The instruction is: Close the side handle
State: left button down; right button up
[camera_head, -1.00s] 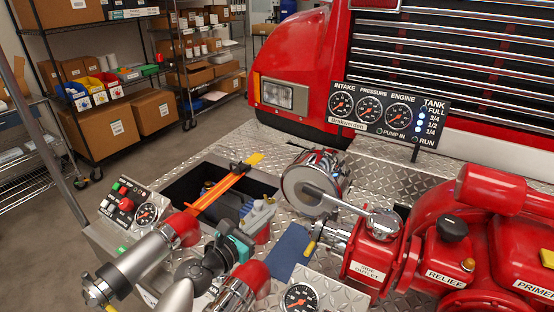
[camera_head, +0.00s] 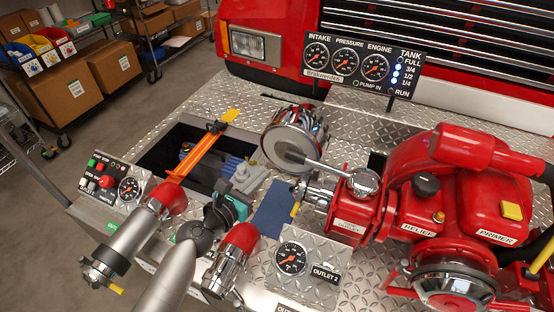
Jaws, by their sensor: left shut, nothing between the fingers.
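The side handle (camera_head: 325,165) is a silver lever with a dark grey grip end. It runs from a round chrome hub (camera_head: 365,182) on the red side outlet (camera_head: 349,222) leftward, in front of the capped chrome outlet (camera_head: 294,138). My left gripper (camera_head: 246,172), grey with a teal wrist part, comes up from the bottom left. It is shut and empty, to the left of and a little below the handle's grip end, apart from it in the picture. My right gripper is not in view.
A red-capped chrome nozzle (camera_head: 233,250) stands close right of my left arm, another (camera_head: 140,225) to its left. Behind is an open dark bin (camera_head: 160,152) with an orange bar. The red pump (camera_head: 465,200) fills the right. A gauge panel (camera_head: 362,66) stands at the back.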

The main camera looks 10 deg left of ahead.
aim_at(283, 155)
pick_arm(q)
jog(key=b+x, duration=0.1)
jog(key=x, duration=0.7)
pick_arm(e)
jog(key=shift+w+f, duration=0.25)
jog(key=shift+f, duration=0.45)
pick_arm(q)
jog(key=shift+w, duration=0.1)
